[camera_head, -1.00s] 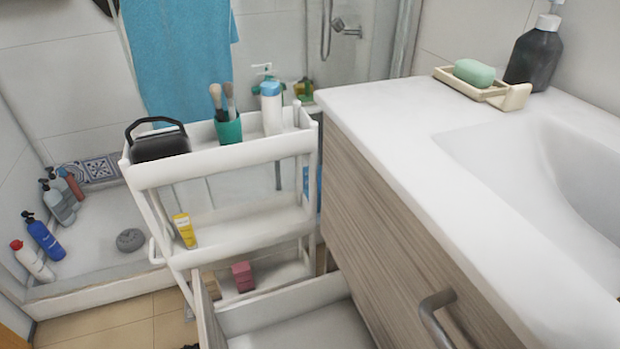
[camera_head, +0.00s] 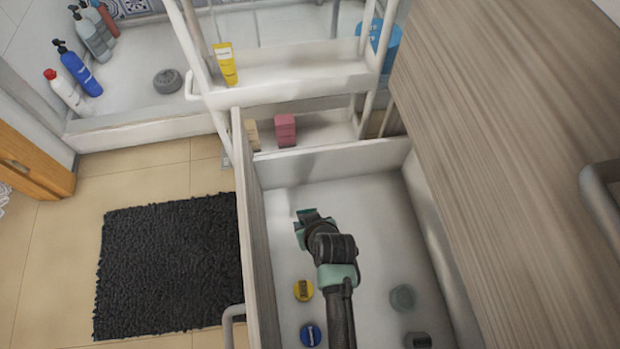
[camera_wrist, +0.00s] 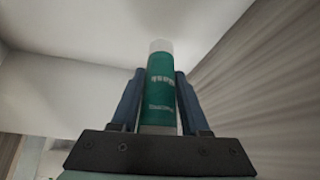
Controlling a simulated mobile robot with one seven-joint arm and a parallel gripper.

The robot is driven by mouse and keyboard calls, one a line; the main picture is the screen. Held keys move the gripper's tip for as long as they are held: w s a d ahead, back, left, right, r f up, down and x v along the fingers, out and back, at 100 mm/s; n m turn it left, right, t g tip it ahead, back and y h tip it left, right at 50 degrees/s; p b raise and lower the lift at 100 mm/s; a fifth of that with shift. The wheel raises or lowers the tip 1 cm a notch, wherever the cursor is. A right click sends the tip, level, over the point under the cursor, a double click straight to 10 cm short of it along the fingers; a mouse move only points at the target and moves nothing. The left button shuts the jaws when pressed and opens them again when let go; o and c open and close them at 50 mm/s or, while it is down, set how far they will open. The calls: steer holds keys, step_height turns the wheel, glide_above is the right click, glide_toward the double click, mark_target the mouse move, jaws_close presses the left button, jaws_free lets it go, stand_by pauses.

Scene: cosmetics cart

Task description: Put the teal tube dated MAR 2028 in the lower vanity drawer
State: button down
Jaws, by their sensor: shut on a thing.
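The lower vanity drawer (camera_head: 365,215) is pulled open, with a white inside and a wood-grain front. My gripper (camera_head: 306,218) is over the drawer, inside its outline in the head view. In the wrist view my gripper (camera_wrist: 159,78) is shut on a teal tube (camera_wrist: 160,92) with a white end, its two fingers at either side. The tube points away from the palm, toward a white surface. Its label is too small to read a date. In the head view the gripper mostly hides the tube. I cannot tell whether the tube touches the drawer floor.
The drawer holds a yellow round item (camera_head: 303,291), a blue one (camera_head: 310,334), a grey-green one (camera_head: 403,297) and a dark one (camera_head: 418,341). A white cart (camera_head: 290,88) with a yellow tube (camera_head: 225,64) and pink box (camera_head: 285,130) stands behind. The vanity front (camera_head: 500,130) rises at right.

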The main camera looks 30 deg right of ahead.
steer(key=shift+f+b, duration=1.25)
steer(key=shift+f, duration=1.2)
steer(key=shift+f, duration=0.15)
steer(key=shift+c, duration=2)
jaws_free()
steer(key=shift+r, duration=0.4)
steer(key=p+v, duration=0.7)
steer(key=v, duration=0.4)
steer(key=shift+s+r, duration=0.2)
